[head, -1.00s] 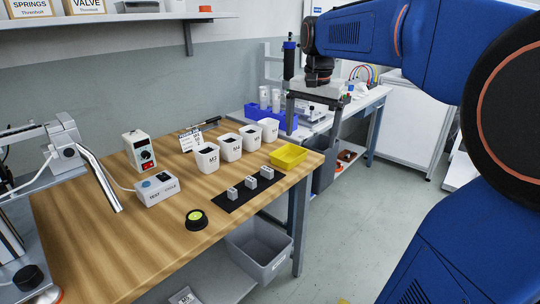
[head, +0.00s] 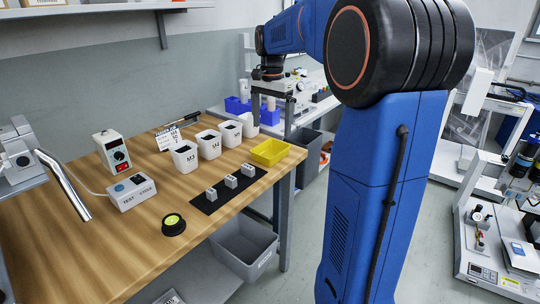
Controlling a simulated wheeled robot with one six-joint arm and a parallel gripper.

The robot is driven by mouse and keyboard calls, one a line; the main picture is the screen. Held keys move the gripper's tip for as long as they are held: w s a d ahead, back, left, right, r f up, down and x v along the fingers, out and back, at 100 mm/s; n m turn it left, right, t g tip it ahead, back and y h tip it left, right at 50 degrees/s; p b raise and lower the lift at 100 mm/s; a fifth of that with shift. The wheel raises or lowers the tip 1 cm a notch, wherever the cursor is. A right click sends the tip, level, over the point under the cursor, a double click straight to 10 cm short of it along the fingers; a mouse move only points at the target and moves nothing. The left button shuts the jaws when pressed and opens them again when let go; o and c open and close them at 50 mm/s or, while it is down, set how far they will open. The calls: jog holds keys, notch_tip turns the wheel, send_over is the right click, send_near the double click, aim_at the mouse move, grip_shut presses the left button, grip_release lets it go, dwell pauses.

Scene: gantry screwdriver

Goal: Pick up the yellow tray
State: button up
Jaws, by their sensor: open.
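The yellow tray (head: 270,152) is a small, open, empty-looking box. It sits upright on the wooden bench (head: 110,240) near its right end, beside the white bins. My gripper (head: 272,113) is open and points down, with its fingers apart on either side. It shows above the tray in the picture, clear of it, with nothing seen between the fingers. How far it is in depth from the tray is hard to tell.
White bins (head: 208,145) stand in a row left of the tray. A black mat (head: 209,205) with small grey blocks (head: 231,181) lies in front. A yellow-green round item (head: 173,224) is nearer. A second bench with blue bins (head: 237,106) stands behind.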

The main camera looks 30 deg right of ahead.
send_over(271, 156)
jog(key=f, duration=0.4)
jog(key=shift+s+f, duration=0.25)
jog(key=shift+f, duration=0.1)
jog(key=shift+w+f, duration=0.15)
jog(key=shift+f, duration=1.25)
jog(key=shift+w+f, duration=0.15)
jog(key=shift+f, duration=1.2)
jog(key=c, duration=1.2)
jog(key=shift+r, duration=0.15)
notch_tip(271, 156, up, 10)
jog(key=shift+s+f, duration=0.1)
